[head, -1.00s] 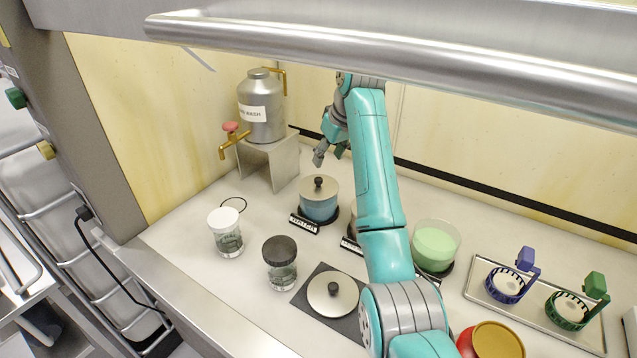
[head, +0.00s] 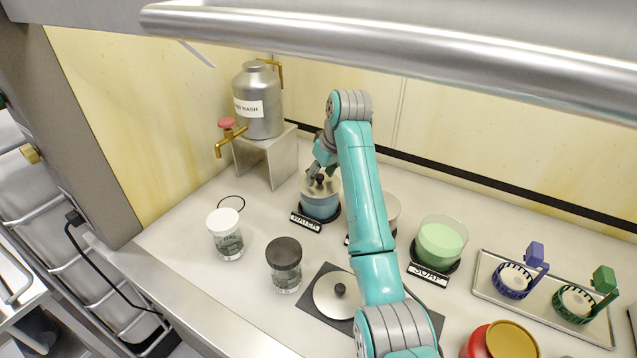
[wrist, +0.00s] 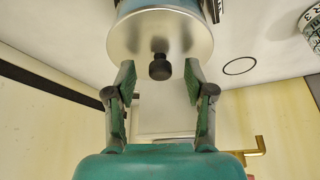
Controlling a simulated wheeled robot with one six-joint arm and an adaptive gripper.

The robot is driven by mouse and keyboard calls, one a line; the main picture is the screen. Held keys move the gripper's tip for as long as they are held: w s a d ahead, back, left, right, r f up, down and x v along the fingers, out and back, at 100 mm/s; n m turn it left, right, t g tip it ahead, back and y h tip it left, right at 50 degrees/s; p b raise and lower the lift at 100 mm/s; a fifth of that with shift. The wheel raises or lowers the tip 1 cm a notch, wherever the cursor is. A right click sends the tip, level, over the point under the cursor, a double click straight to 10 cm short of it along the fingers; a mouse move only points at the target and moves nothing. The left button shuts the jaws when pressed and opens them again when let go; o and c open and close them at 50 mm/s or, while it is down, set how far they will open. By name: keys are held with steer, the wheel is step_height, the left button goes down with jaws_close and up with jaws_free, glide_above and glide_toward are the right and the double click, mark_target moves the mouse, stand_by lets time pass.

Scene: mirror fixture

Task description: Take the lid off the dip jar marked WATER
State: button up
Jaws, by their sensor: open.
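The WATER jar (head: 320,208) is a glass jar of blue liquid on a dark base, with its name plate (head: 306,223) in front. Its metal lid (head: 307,186) with a black knob (head: 320,179) sits on top. In the wrist view the lid (wrist: 183,38) and knob (wrist: 160,68) show close up. My gripper (head: 317,175) is over the lid at the knob. In the wrist view my gripper (wrist: 159,82) is open, one finger on each side of the knob, with gaps to both. The knob stands near the fingertips, not gripped.
A metal wash can (head: 258,100) with a brass tap stands on a stand behind left. A white-lidded jar (head: 226,235) and a dark-lidded jar (head: 284,262) stand in front. A lid (head: 337,296) lies on a dark mat. The SOAP jar (head: 441,243) stands open at right. A bar (head: 350,38) crosses overhead.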

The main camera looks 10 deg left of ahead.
jaws_close()
steer(key=shift+r, duration=0.1)
